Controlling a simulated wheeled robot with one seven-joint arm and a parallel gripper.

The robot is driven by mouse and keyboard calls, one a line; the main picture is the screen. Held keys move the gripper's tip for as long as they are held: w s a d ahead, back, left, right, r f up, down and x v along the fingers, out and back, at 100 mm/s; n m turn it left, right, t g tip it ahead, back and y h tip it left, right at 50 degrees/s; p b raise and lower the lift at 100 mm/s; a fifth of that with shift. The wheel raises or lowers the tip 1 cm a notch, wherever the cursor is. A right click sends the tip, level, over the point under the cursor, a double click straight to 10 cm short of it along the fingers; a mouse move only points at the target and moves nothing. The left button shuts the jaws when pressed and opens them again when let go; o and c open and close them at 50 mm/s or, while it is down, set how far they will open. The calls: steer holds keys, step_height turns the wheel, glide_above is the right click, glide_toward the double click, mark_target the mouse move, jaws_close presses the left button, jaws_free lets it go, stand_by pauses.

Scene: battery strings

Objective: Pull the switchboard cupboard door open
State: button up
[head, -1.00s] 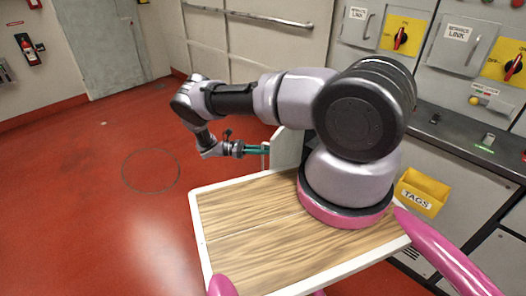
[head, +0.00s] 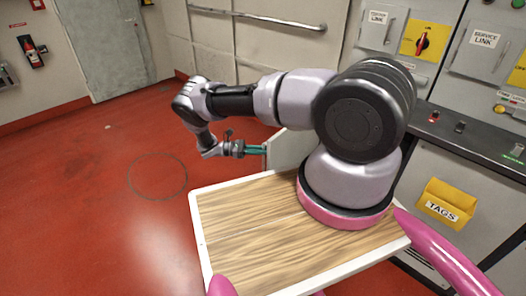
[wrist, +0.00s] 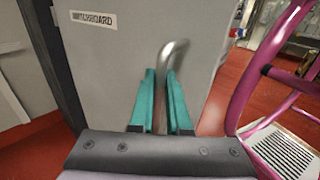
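The switchboard cupboard door (wrist: 110,60) is a grey panel with a "SWITCHBOARD" label, filling the middle of the wrist view. In the head view the door (head: 287,150) shows as a pale panel standing out from the cabinet front, partly hidden by my arm. Its bent metal bar handle (wrist: 172,52) runs down between the teal fingers of my gripper (wrist: 162,90). The fingers are closed around the handle, one on each side. My gripper also shows in the head view (head: 256,150), at the door's left edge.
Grey cabinets with switches (head: 423,42) and a dark ledge (head: 465,130) line the right side. A yellow tags bin (head: 447,202) hangs below the ledge. Open red floor (head: 90,210) lies to the left. My wooden-topped base is in front.

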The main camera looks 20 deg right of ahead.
steer(key=o, duration=0.4)
steer(key=v, duration=1)
steer(key=shift+w+a, duration=0.2)
steer(key=shift+a, duration=0.1)
steer(key=shift+r, duration=0.1)
